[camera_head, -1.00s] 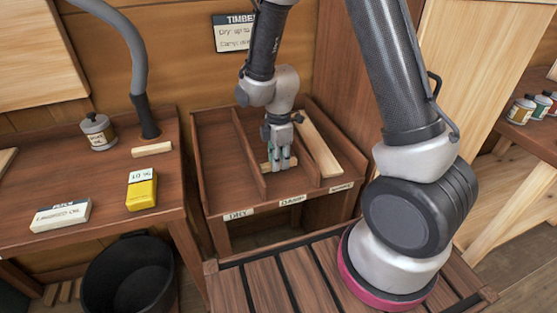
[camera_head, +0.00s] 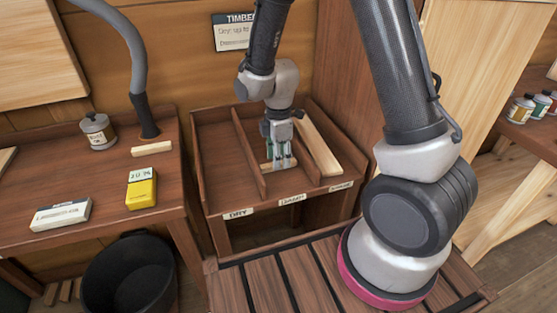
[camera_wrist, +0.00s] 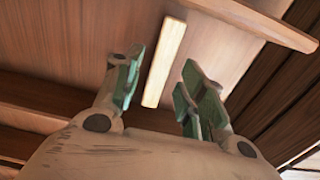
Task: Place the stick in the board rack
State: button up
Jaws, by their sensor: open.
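A short pale wooden stick (camera_head: 266,166) lies in the middle compartment of the board rack (camera_head: 221,185), the one labelled DAMP. My gripper (camera_head: 279,162) is in the same compartment, just over the stick, and its fingers partly hide it. In the wrist view the stick (camera_wrist: 166,62) lies on the compartment floor between the spread green fingertips (camera_wrist: 163,85), with a gap on each side. The jaws are open and hold nothing.
A long pale board (camera_head: 318,145) lies in the right compartment. The left compartment, labelled DRY, looks empty. On the bench at left are another short wood piece (camera_head: 151,149), a yellow meter (camera_head: 141,188), a jar (camera_head: 97,132) and a white box (camera_head: 61,214). A black bucket (camera_head: 130,276) stands below.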

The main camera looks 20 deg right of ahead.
notch_tip(320, 180, up, 10)
jog(key=s+d+r+m+t, duration=0.2)
jog(key=s+d+r+m, duration=0.6)
jog(key=r, duration=0.4)
jog(key=s+d+r+m+t, duration=0.1)
jog(key=s+d+r+m, duration=0.1)
jog(key=s+m, duration=0.3)
jog(key=s+d+r+m+t, duration=0.1)
jog(key=s+d+r+m, duration=0.2)
jog(key=s+d+m, duration=0.2)
jog(key=shift+s, duration=0.55)
